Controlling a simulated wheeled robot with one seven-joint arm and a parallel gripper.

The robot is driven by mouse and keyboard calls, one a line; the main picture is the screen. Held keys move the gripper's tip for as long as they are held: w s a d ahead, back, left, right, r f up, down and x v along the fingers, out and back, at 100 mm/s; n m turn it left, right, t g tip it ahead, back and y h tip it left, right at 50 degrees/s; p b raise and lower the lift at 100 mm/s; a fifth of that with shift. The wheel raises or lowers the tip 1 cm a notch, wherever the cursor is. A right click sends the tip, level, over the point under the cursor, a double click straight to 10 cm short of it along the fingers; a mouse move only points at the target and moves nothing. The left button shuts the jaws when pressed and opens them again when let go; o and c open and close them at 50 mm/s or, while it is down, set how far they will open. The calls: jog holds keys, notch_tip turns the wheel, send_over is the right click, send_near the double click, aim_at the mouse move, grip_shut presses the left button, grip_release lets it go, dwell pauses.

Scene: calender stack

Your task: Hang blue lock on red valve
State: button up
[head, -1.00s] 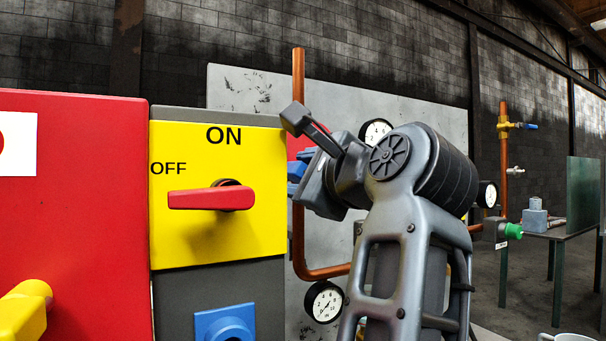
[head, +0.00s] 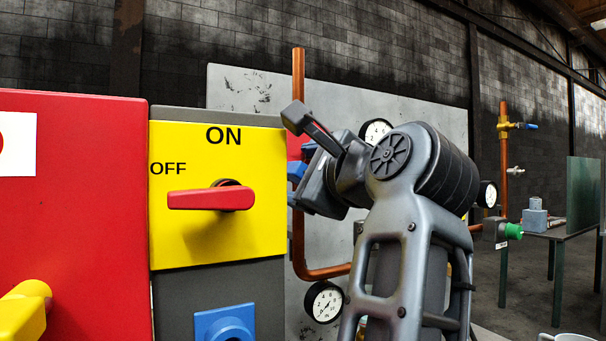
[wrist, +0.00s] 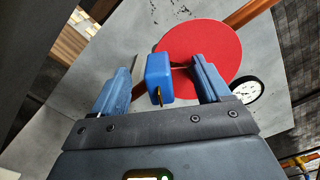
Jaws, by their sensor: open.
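In the wrist view the blue lock (wrist: 160,76) is between the two fingers of my open gripper (wrist: 161,68), with visible gaps on both sides. A small brass part shows at its near end. The lock overlaps the left part of the red valve (wrist: 215,50), a round red disc beyond the fingers. The shackle is not clear, so I cannot tell whether it is around the valve. In the head view my arm covers most of this place; only a red sliver and a bit of blue show left of my wrist.
A grey panel (head: 237,88) carries a copper pipe (head: 298,85) and gauges, one lower down (head: 324,301). A yellow switch box (head: 217,240) with a red handle (head: 211,198) and a red cabinet (head: 80,200) stand close on the left. A table (head: 560,233) is at the right.

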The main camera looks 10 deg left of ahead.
jog(key=p+v, duration=0.1)
jog(key=v, duration=0.6)
dwell(0.7)
